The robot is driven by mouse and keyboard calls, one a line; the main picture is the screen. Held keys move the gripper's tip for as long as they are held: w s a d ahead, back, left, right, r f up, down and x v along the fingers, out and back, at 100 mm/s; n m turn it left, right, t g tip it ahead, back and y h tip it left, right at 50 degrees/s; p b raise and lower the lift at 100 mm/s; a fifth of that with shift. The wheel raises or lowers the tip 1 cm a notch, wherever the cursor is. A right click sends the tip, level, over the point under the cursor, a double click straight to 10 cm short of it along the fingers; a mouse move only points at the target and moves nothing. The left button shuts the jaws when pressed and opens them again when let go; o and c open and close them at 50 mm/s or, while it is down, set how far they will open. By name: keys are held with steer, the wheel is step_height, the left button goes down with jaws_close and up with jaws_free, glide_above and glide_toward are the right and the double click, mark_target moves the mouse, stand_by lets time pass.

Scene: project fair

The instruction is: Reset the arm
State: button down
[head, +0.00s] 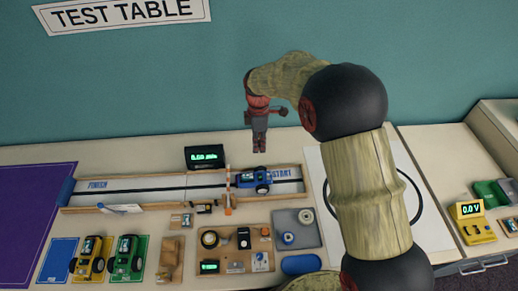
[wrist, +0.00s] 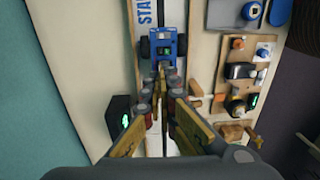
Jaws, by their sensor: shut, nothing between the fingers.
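My arm rises at the right of the head view and bends over to the left at its top. My gripper (head: 260,150) hangs from it, pointing down, above the back of the table near the start end of the track. It is shut and empty. In the wrist view the closed fingers (wrist: 162,72) reach toward a blue car (wrist: 165,46). The blue car also shows in the head view (head: 254,180), on the track by START. The gripper appears above the car and apart from it.
A track (head: 130,189) runs along the table, with a black display (head: 204,157) behind it. In front are yellow (head: 88,262) and green (head: 125,259) cars, a wooden parts board (head: 219,266) and a grey tray (head: 306,224). A yellow meter (head: 470,223) stands at right.

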stand_by(0.5)
steer(key=s+d+r+m+t, duration=0.2)
steer(key=s+d+r+m, duration=0.2)
steer(key=s, duration=0.6)
steer(key=s+d+r+m+t, duration=0.2)
steer(key=s+d+r+m, duration=0.3)
steer(key=s+r+m, duration=0.3)
steer(key=s+d+r+m+t, duration=0.2)
steer(key=s+d+r+m, duration=0.2)
steer(key=s+r, duration=0.6)
steer(key=s+m, duration=0.2)
steer(key=shift+s+d, duration=0.35)
steer(key=shift+d, duration=0.05)
